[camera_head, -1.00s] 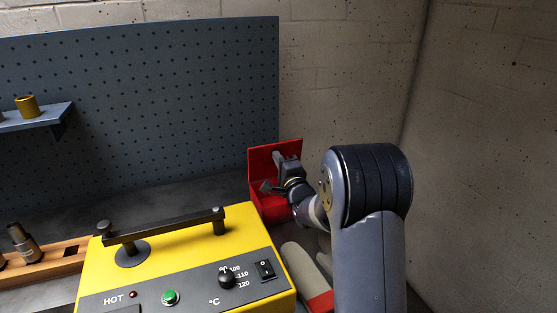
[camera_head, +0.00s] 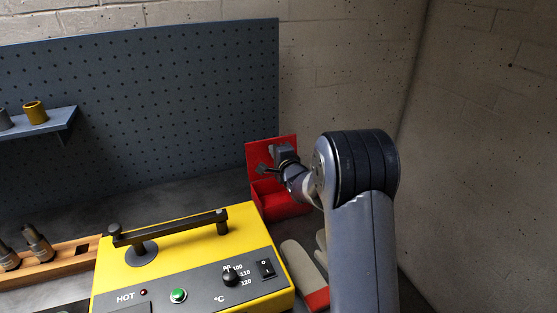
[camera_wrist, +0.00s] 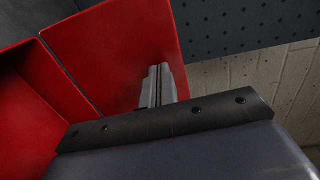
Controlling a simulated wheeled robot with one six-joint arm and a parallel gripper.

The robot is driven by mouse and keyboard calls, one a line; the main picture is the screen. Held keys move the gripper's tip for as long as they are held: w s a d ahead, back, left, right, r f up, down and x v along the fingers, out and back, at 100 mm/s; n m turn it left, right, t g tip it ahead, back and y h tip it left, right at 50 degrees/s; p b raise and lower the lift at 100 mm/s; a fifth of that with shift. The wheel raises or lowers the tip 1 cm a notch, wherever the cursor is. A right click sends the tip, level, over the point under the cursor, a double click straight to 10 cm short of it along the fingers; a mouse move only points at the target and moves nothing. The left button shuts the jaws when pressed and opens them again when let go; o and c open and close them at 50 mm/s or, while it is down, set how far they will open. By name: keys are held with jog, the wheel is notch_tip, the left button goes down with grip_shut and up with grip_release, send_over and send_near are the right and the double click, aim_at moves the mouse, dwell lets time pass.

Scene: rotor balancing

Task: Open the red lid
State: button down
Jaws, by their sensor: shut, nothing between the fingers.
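The red lid (camera_head: 262,150) stands raised, roughly upright, at the back of the red box (camera_head: 283,207) to the right of the yellow heater. The box's open top faces up. In the wrist view the lid (camera_wrist: 128,45) fills the upper middle, and the box (camera_wrist: 30,110) is at the left. My gripper (camera_wrist: 159,72) is shut and empty, its fingertips in front of the lid's inner face. I cannot tell whether they touch it. In the head view my gripper (camera_head: 268,168) is small and partly hidden by my wrist.
A yellow heater (camera_head: 180,245) with a black handle stands left of the box. Pale gloves (camera_head: 300,262) with red cuffs lie between heater and my arm. A wooden rack (camera_head: 50,262) is at the left. A pegboard (camera_head: 150,100) and block wall stand behind.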

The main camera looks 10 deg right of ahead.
jog(key=f+b+v, duration=0.1)
jog(key=v, duration=0.9)
jog(key=shift+s+r+b, duration=0.4)
jog(key=shift+r, duration=0.05)
jog(key=shift+d, duration=0.1)
jog(key=p+x, duration=0.1)
jog(key=x, duration=0.9)
jog(key=shift+w+p, duration=0.2)
jog(key=shift+p, duration=0.2)
jog(key=shift+w, duration=0.15)
